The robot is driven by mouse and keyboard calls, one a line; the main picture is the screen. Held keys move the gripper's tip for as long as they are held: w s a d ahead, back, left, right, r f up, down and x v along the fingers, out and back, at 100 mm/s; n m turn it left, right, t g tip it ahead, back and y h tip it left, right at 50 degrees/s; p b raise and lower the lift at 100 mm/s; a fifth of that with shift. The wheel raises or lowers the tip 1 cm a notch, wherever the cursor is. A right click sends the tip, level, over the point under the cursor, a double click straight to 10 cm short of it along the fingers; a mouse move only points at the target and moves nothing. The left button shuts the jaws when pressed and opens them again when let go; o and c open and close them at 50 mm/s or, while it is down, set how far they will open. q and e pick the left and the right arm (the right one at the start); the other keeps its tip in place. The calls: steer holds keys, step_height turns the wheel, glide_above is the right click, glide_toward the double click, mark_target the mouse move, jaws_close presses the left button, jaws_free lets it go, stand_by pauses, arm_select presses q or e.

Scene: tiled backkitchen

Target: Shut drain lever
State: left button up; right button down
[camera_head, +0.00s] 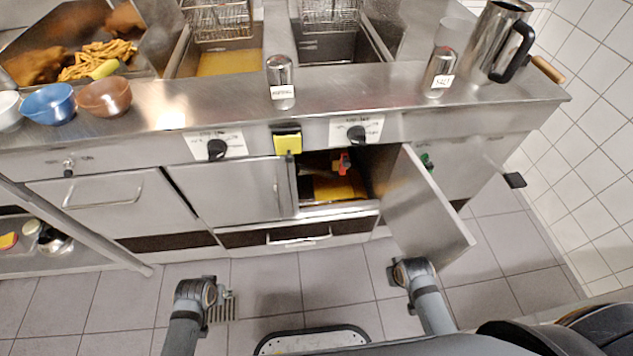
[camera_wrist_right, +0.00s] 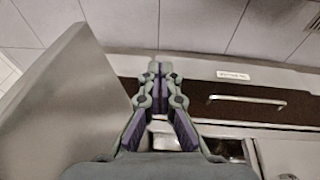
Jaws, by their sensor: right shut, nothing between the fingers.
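The drain lever looks to be the red handle (camera_head: 344,163) inside the open cabinet under the fryer, in the head view. It is small there and its exact position is hard to read. The cabinet door (camera_head: 430,215) stands swung open to the right of the opening. My right gripper (camera_wrist_right: 155,72) is shut and empty in the right wrist view, beside the door and apart from the lever. In the head view its fingers are hidden at the arm's end. My left arm's end (camera_head: 195,292) is over the floor, away from the cabinet, and its fingers cannot be made out.
A closed door (camera_head: 230,187) is left of the opening, and a drawer (camera_head: 300,236) lies below it. A green part (camera_head: 427,161) shows right of the open door's upper edge. Shakers and a steel jug (camera_head: 497,40) stand on the counter. The floor in front is mostly clear.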

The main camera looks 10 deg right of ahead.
steer(key=w+a+r+m+t+y+b, duration=0.35)
steer(key=w+a+r+t+b, duration=0.3)
steer(key=w+r, duration=0.3)
arm_select(q)
steer(key=s+d+f+g, duration=0.1)
steer(key=s+f, duration=0.3)
steer(key=f, duration=0.7)
steer(key=shift+d+h, duration=0.4)
arm_select(e)
steer(key=w+d+r+m+t, duration=0.3)
steer(key=w+r+m+t, duration=0.3)
steer(key=r+m+t, duration=0.2)
step_height(320, 180, up, 2)
steer(key=m, duration=0.3)
steer(key=shift+w+d+m, duration=0.2)
steer(key=shift+d+m, duration=0.15)
